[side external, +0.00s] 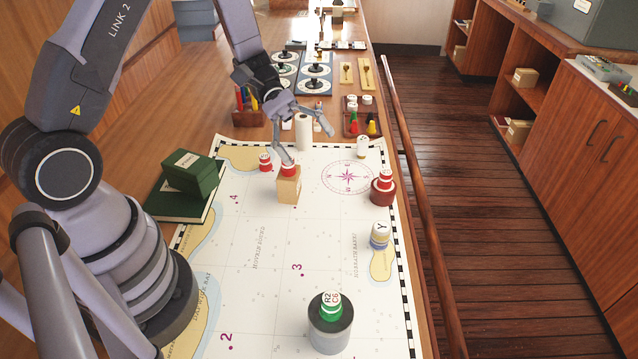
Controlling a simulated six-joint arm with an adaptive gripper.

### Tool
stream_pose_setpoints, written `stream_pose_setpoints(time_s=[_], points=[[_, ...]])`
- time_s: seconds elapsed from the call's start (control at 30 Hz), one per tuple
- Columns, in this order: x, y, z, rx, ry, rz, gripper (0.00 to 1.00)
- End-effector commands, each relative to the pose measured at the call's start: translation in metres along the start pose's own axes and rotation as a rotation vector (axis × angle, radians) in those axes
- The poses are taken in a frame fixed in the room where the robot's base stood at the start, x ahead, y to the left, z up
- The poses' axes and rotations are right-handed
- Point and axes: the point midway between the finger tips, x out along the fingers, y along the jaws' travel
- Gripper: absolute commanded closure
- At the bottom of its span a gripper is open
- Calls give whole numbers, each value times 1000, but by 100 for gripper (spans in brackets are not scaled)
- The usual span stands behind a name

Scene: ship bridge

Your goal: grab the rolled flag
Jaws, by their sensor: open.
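A white upright roll (303,134), which looks like the rolled flag, stands near the far edge of the chart. I see no lettering on it. My gripper (305,146) is open above the far part of the chart. Its fingers are spread, and the roll shows between them in the picture. I cannot tell whether the roll is truly between the fingers or behind them. One fingertip overlaps the red top piece (289,170) on a wooden block (288,190); contact is unclear.
Other labelled pieces stand at right, including a red one (382,187) and a "Y" piece (380,236). A green piece (331,305) tops a grey cylinder. The chart's middle (270,260) is clear.

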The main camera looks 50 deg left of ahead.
Motion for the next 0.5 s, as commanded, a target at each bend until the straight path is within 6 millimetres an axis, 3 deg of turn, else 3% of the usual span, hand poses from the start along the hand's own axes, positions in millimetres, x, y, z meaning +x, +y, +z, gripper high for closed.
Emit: stream_pose_setpoints(time_s=[0.03,0.17,0.3,0.4,0.5], points=[[4,-1,-24,-73,-39,75,29],[12,-6,-82,-236,-106,288,29],[19,-27,-145,-394,-133,509,29],[24,-44,-178,-476,-128,625,29],[27,-58,-198,-525,-117,700,29]])
